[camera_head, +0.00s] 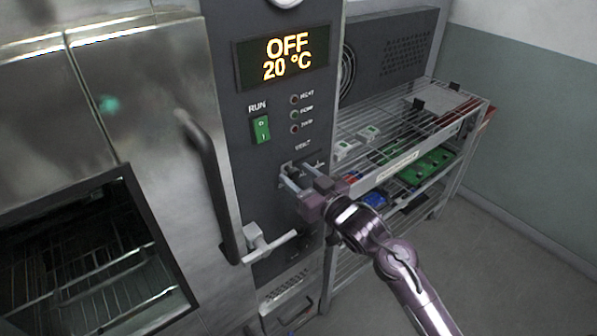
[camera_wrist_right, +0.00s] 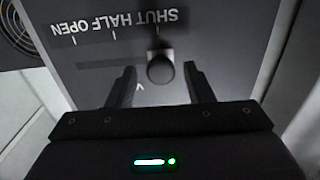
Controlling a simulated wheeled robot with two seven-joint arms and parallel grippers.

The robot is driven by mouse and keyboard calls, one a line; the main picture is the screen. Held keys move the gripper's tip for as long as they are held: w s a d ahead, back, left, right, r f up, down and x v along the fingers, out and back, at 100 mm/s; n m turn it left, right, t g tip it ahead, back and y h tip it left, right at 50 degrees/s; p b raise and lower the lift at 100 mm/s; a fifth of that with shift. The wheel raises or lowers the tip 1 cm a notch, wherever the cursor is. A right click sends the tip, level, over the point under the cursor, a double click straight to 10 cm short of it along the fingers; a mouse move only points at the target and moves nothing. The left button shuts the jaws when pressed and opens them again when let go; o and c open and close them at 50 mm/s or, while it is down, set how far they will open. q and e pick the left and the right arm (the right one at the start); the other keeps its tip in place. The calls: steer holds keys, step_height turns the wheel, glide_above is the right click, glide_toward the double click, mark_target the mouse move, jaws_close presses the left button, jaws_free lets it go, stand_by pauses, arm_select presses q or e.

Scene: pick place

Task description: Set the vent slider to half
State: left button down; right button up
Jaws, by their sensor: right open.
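The vent slider's dark round knob (camera_wrist_right: 160,68) shows in the right wrist view on a grey panel. That view is upside down, and the scale (camera_wrist_right: 115,25) reads SHUT, HALF, OPEN from right to left. The knob lines up with the mark at the SHUT end. My right gripper (camera_wrist_right: 161,86) is open, with one finger on each side of the knob and a gap to both. In the head view my right gripper (camera_head: 298,176) is at the VENT area of the oven's control panel (camera_head: 265,195) and hides most of the slider. My left gripper is not in view.
Above the vent are a display (camera_head: 285,57) reading OFF 20 °C, a green RUN switch (camera_head: 261,129) and indicator lamps. A door handle (camera_head: 215,185) and a pale lever (camera_head: 268,244) stand out left of my gripper. A wire rack (camera_head: 400,135) with small items stands right.

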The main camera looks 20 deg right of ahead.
steer(key=shift+w+a, duration=0.1)
steer(key=shift+w, duration=0.1)
jaws_close()
steer(key=shift+w+d, duration=0.3)
steer(key=shift+d, duration=0.55)
steer(key=shift+w+d, duration=0.3)
steer(key=shift+d, duration=0.5)
steer(key=shift+w+d, duration=0.3)
steer(key=shift+d, duration=0.55)
jaws_free()
steer(key=shift+a, duration=0.15)
